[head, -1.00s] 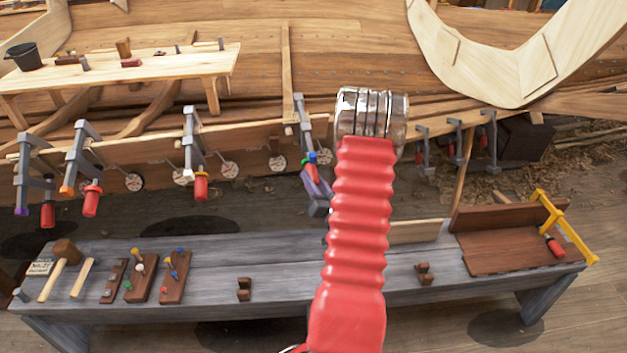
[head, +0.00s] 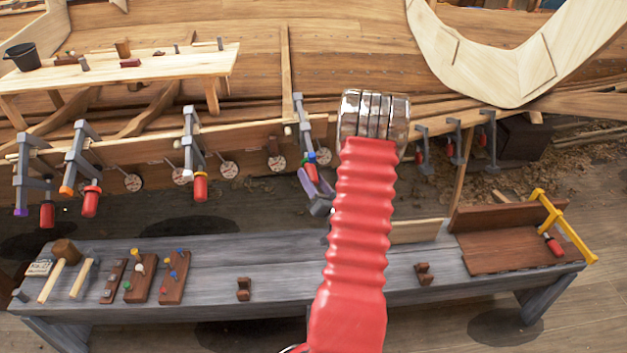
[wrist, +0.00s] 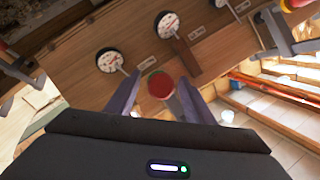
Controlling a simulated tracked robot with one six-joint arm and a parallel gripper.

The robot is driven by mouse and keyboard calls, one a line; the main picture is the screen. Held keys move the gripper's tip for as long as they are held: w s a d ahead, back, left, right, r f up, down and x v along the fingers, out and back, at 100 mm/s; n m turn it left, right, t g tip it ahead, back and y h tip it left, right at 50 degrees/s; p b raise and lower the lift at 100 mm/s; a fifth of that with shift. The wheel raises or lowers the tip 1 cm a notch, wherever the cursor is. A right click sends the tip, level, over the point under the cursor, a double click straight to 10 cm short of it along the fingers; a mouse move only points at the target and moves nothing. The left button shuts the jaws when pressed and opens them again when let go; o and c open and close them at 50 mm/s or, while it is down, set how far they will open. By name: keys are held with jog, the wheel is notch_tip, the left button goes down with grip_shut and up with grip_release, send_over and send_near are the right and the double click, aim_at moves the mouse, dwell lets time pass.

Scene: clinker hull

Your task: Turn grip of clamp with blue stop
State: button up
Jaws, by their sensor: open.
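The clamp with the blue stop (head: 310,156) hangs on the plank edge at centre, left of my red arm in the head view. Its grey bar (head: 302,118) stands upright and its red grip (head: 311,172) hangs below. My gripper (head: 314,183), with purple fingers, is at that grip from below. In the wrist view the red grip (wrist: 160,86) shows end-on between the two fingertips of my gripper (wrist: 158,88). The fingers are spread apart. I cannot tell whether either touches the grip. The blue stop does not show clearly in the wrist view.
Similar clamps hang to the left, with purple (head: 21,212) and orange (head: 67,190) stops among them. More hang at right (head: 455,140). Round dials (head: 229,170) line the plank. A grey bench (head: 205,260) with tools stands below.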

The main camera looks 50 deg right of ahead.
jog(key=shift+s, duration=0.1)
jog(key=v, duration=1.3)
jog(key=shift+s+a, duration=0.2)
jog(key=shift+s, duration=0.1)
